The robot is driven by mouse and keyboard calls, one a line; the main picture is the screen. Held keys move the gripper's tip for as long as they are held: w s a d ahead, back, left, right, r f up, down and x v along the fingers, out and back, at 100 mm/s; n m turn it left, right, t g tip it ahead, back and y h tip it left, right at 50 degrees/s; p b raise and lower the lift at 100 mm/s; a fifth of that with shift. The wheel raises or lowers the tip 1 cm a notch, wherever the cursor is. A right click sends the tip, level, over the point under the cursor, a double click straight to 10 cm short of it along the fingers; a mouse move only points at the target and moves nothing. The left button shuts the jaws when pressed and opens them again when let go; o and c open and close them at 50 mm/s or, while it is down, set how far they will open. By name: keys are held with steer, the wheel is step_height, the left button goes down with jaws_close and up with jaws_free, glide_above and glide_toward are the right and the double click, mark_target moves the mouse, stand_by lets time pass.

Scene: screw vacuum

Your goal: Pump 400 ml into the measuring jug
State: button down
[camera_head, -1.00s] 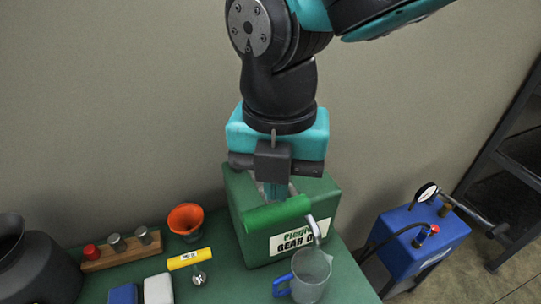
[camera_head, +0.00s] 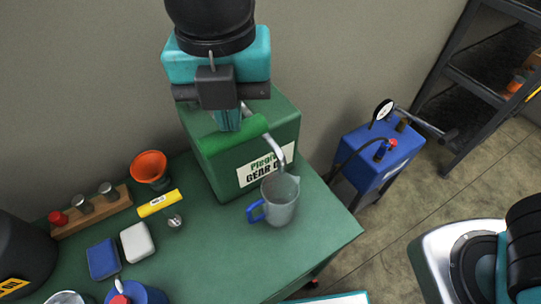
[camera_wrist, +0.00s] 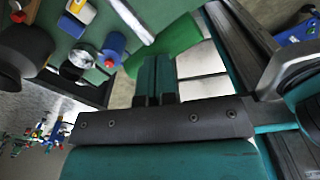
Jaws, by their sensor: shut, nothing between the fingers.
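The green oil container (camera_head: 286,122) with a "GEAR O…" label stands on the green table. A thick green pump handle (camera_head: 235,134) lies across its top, and a bent metal spout (camera_head: 277,148) comes out at its right. The clear measuring jug (camera_head: 283,207) with a blue handle stands upright below the spout; I cannot read its level. My gripper (camera_head: 228,125) is shut and empty, pointing down with its fingertips at the handle. The wrist view shows the fingers (camera_wrist: 155,75) close together beside the green handle (camera_wrist: 166,45); contact is hard to judge.
Left of the container are an orange funnel (camera_head: 150,168), a yellow-handled tool (camera_head: 159,203), a wooden rack (camera_head: 92,210), and blue (camera_head: 103,259) and white (camera_head: 137,242) blocks. A blue pump unit with a gauge (camera_head: 383,155) stands right of the table.

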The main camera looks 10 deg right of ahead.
step_height(320, 180, down, 11)
steer(key=b, duration=0.6)
steer(key=shift+r+b, duration=0.15)
steer(key=shift+b, duration=0.2)
stand_by(0.5)
step_height(320, 180, up, 13)
steer(key=p, duration=1.1)
steer(key=shift+p, duration=0.35)
steer(key=shift+f, duration=0.25)
step_height(320, 180, down, 12)
steer(key=b, duration=0.8)
steer(key=shift+f, duration=0.25)
stand_by(0.8)
steer(key=shift+r, duration=0.1)
